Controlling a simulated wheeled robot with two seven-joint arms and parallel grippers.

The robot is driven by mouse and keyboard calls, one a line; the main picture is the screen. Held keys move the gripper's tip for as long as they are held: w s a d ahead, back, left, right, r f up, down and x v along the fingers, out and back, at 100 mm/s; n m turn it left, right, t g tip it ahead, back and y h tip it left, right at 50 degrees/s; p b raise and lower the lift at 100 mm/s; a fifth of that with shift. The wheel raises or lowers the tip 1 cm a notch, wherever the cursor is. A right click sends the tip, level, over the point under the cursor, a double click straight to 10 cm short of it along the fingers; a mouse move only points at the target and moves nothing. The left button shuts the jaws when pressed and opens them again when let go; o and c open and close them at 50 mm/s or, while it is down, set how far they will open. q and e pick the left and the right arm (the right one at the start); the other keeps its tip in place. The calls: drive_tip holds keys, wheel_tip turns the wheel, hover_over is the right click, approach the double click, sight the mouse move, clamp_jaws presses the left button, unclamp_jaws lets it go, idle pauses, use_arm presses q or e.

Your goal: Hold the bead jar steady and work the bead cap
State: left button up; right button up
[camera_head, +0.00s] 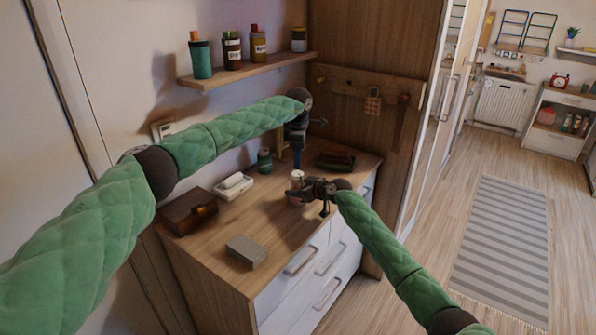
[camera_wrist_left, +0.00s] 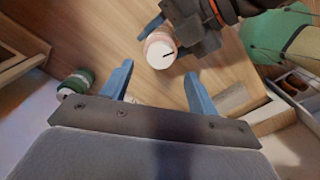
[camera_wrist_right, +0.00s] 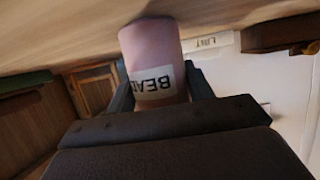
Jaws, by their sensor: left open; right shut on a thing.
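The bead jar (camera_head: 297,176) is a small pink jar standing on the wooden dresser top. In the right wrist view the jar (camera_wrist_right: 155,50) shows a white label reading "BEA…", upside down. My right gripper (camera_head: 308,190) is shut on the jar's side. The bead cap (camera_wrist_left: 160,54) is pale with a dark line on top, seen from above in the left wrist view. My left gripper (camera_head: 297,158) is open, pointing down above the jar. Its two blue fingers are apart with nothing between them, and the cap lies just beyond their tips in the left wrist view.
A green jar (camera_head: 264,160) stands behind the bead jar. A dark tray (camera_head: 336,160) is at the back right. A white box (camera_head: 233,186), a brown box (camera_head: 188,211) and a grey block (camera_head: 246,250) lie left and front. A shelf (camera_head: 245,73) with bottles hangs above.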

sight(298, 173)
use_arm(q)
drive_tip(key=shift+f, duration=2.9)
drive_tip(key=c, duration=1)
